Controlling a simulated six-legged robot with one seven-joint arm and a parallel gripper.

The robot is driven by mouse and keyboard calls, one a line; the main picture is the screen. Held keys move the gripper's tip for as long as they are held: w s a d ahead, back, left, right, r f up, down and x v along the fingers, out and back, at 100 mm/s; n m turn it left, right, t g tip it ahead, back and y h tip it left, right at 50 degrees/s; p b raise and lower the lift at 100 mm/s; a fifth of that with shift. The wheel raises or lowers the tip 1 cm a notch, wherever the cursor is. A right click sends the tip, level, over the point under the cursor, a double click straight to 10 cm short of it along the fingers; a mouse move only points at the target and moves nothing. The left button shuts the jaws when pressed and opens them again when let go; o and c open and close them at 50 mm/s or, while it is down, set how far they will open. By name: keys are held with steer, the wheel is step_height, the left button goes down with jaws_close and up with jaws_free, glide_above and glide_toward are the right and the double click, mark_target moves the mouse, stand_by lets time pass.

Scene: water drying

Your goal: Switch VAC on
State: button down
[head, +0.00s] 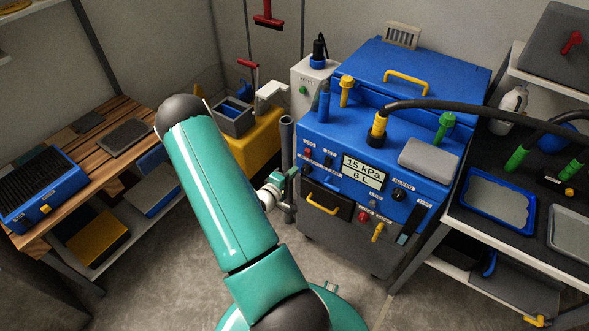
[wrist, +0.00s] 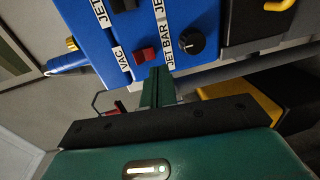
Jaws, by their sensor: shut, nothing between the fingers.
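The blue machine (head: 345,140) stands right of centre in the head view, its control panel facing me. In the wrist view the panel appears turned, with the VAC label (wrist: 121,63) beside a red rocker switch (wrist: 145,55). I cannot tell which way the switch is set. My gripper (wrist: 158,72) is shut and empty, its green fingertips just below and right of the red switch in the picture. I cannot tell whether they touch the panel. In the head view my gripper (head: 292,174) is at the panel's left edge.
A black JET BAR knob (wrist: 191,43) sits close beside the red switch. A display (head: 362,169) reads 15 kPa and 6 L. A yellow drawer handle (head: 322,204) is below the panel. A wooden bench (head: 110,135) stands left and a dark table (head: 480,170) right.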

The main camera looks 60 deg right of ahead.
steer(key=a+f, duration=0.1)
steer(key=a, duration=0.6)
steer(key=shift+w+a+f, duration=0.3)
steer(key=shift+w+a, duration=0.05)
steer(key=shift+w, duration=0.1)
